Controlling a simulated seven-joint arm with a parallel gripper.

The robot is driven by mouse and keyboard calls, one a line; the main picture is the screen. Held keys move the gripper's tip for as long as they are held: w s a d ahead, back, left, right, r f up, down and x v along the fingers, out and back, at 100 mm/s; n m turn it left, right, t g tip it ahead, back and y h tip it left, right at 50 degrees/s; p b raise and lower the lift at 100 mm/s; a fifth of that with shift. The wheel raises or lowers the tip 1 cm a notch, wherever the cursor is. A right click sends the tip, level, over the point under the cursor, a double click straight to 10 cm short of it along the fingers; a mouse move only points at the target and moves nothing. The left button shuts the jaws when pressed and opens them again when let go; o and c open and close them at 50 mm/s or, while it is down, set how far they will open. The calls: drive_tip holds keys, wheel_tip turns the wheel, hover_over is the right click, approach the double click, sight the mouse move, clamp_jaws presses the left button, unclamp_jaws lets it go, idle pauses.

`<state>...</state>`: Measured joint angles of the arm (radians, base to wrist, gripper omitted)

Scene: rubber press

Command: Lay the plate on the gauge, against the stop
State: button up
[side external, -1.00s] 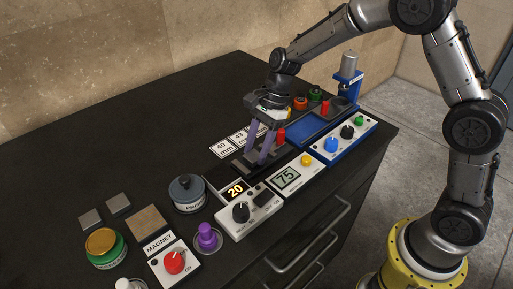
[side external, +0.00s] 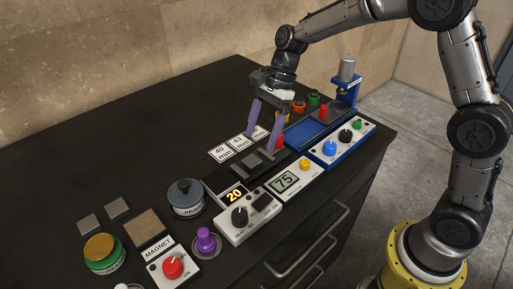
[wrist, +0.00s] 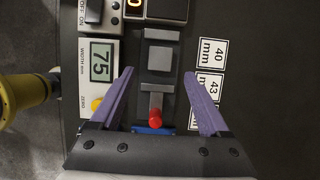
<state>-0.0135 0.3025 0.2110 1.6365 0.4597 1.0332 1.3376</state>
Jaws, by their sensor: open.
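A small grey square plate (wrist: 159,57) lies on the dark bed of the gauge (side external: 236,177), between two grey bars. In the wrist view it sits close to the upper bar (wrist: 162,35), with a gap to the lower bar (wrist: 160,97); I cannot tell which bar is the stop or whether the plate touches it. It also shows in the side view (side external: 251,160). The gauge display (wrist: 102,61) reads 75. My gripper (wrist: 159,74) is open and empty above the gauge, its purple fingers (side external: 260,143) wide apart on either side.
A red knob (wrist: 155,114) stands by the lower bar. White size cards (side external: 239,143) lie behind the gauge. A blue press (side external: 346,85) with several coloured knobs stands at the right. Grey plates (side external: 118,207), a magnet box and a primer pot (side external: 186,197) lie left.

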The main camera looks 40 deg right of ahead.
drive_tip(key=v, duration=0.6)
drive_tip(key=shift+r, duration=0.15)
drive_tip(key=s+d+r+n+t+h, duration=0.1)
drive_tip(key=s+d+r+n, duration=0.2)
drive_tip(key=s, duration=0.4)
drive_tip(key=s+r+n+t+h, duration=0.1)
drive_tip(key=s+r+n+t, duration=0.15)
drive_tip(key=s+n, duration=0.4)
drive_tip(key=s+d+f+n+t+h, duration=0.1)
drive_tip(key=s+d+n, duration=0.1)
drive_tip(key=s+n, duration=0.2)
drive_tip(key=s+d+f+n+t+h, duration=0.1)
drive_tip(key=s+n, duration=0.3)
drive_tip(key=s, duration=0.5)
drive_tip(key=shift+d+f, duration=0.35)
drive_tip(key=shift+d, duration=0.05)
